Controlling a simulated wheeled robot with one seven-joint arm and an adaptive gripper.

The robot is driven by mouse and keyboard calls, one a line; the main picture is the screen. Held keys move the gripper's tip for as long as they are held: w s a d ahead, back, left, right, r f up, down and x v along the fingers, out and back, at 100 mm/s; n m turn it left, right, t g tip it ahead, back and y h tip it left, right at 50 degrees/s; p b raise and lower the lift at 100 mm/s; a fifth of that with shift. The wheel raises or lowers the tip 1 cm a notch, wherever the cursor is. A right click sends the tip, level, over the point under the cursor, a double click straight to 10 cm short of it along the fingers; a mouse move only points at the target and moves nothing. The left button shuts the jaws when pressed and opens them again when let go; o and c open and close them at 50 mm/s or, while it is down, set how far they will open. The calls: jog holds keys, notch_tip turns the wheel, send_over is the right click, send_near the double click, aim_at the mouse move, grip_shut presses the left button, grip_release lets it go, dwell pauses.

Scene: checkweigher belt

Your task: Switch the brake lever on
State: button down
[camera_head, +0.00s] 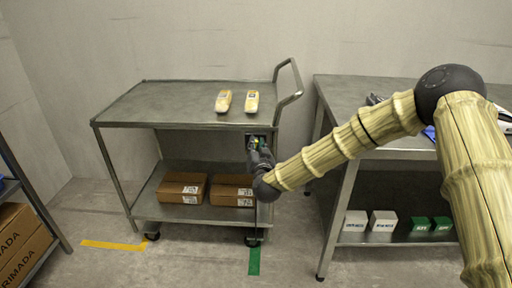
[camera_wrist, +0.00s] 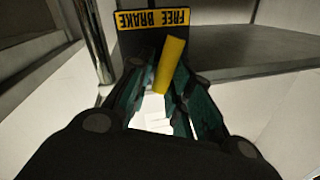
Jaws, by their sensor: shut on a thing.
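The brake lever (camera_wrist: 171,62) is a yellow bar in the wrist view, tilted, in front of a dark plate. A yellow label (camera_wrist: 154,19) on that plate reads FREE and BRAKE and appears upside down. My gripper (camera_wrist: 160,90) has its fingers around the lever's near end and is shut on it. In the head view my gripper (camera_head: 260,152) is at the right end of the grey cart (camera_head: 165,118), just below its top. It hides most of the lever and plate there.
Two pale packages (camera_head: 223,101) lie on the cart top. Brown boxes (camera_head: 182,187) sit on its lower shelf. A grey table (camera_head: 345,98) stands at right, with white (camera_head: 383,220) and green boxes (camera_head: 420,226) below. Yellow (camera_head: 113,245) and green floor strips (camera_head: 254,261) lie near the wheels.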

jog(key=shift+a+r+m+t+b, duration=0.15)
jog(key=shift+m+b, duration=0.1)
jog(key=shift+m, duration=0.55)
jog(key=shift+a+f+m+t+b, duration=0.15)
jog(key=shift+m+b, duration=0.1)
jog(key=shift+m, duration=0.55)
jog(key=shift+r, duration=0.15)
jog(key=shift+s, duration=0.1)
jog(key=c, duration=1.4)
grip_release()
jog(key=shift+a, duration=0.1)
jog(key=shift+d, duration=0.25)
jog(key=v, duration=1.2)
jog(key=shift+a, duration=0.15)
